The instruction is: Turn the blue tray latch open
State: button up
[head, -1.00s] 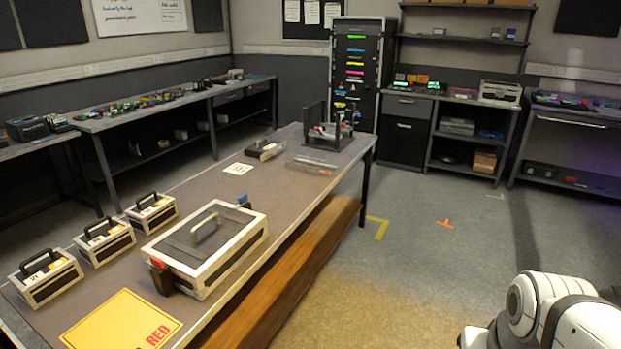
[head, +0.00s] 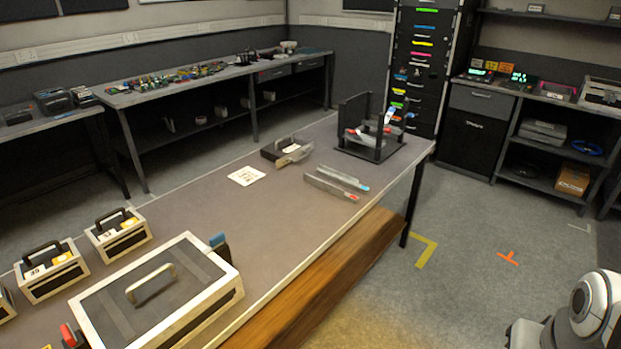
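The tray (head: 206,303) is a large pale-edged case with a dark lid and a grey handle (head: 151,283), at the lower left of the table. Its blue latch (head: 217,240) is a small blue-topped dark piece at the far right corner of the tray, standing upright. How far it is turned cannot be told. A red latch (head: 70,337) sits at the tray's near left corner, partly cut off by the frame. My gripper is not in view; only a white link of my arm shows at the lower right, well away from the tray.
Small handled cases (head: 120,237) stand left of the tray. Beyond it on the table (head: 235,215) lie a white card (head: 246,176), a dark handled box (head: 283,150), clear strips (head: 335,184) and a black frame (head: 378,150).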

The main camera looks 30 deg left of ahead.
aim_at(215, 242)
jog(key=u, duration=0.55)
jog(key=i, duration=1.2)
jog(key=u, duration=1.3)
jog(key=i, duration=0.5)
jog(key=u, duration=0.15)
jog(key=k, duration=0.85)
jog(key=u, duration=0.2)
jog(key=i, duration=0.85)
jog(key=z, duration=0.1)
